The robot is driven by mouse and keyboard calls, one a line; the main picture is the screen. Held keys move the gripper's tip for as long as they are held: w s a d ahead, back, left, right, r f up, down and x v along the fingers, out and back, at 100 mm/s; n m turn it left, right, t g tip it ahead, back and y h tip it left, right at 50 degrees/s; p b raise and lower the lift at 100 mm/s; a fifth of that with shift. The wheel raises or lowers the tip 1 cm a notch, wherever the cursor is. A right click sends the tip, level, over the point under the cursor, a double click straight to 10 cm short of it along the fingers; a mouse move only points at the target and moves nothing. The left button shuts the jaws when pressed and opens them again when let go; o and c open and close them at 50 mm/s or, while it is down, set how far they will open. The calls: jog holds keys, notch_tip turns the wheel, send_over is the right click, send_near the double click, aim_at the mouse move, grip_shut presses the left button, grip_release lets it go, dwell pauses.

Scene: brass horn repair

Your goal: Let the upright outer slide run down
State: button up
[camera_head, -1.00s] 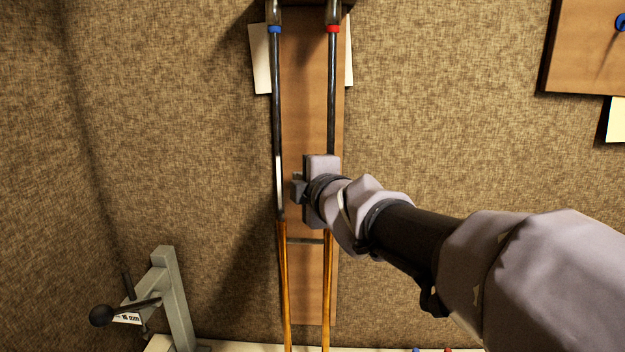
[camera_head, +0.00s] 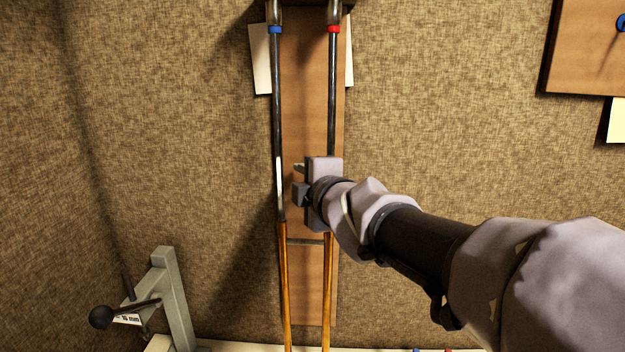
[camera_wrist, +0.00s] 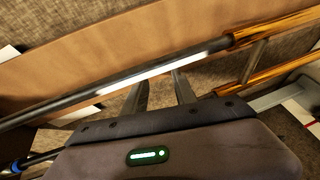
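The outer slide is a pair of brass tubes (camera_head: 284,275) joined by a thin crossbar (camera_head: 306,241). It hangs upright in front of a wooden board, its lower end running out of the picture. Its tops sit around two dark, shiny inner tubes (camera_head: 277,110), which carry a blue and a red band higher up. My gripper (camera_head: 299,181) is above the crossbar, at the tubes. In the wrist view its two fingers (camera_wrist: 160,85) stand apart with nothing gripped between them. Their tips are close to one inner tube (camera_wrist: 110,86); contact is unclear. The brass tube (camera_wrist: 270,29) lies to the right there.
The wooden board (camera_head: 308,80) stands behind the tubes, with pale paper (camera_head: 261,60) behind it. A grey stand with a black-knobbed lever (camera_head: 174,300) is at lower left. A wooden panel (camera_head: 590,50) hangs at upper right. The fabric wall between is clear.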

jog(key=p+v, duration=0.6)
jog(key=v, duration=1)
jog(key=shift+s, duration=0.3)
jog(key=shift+d, duration=0.1)
jog(key=shift+c, duration=0.2)
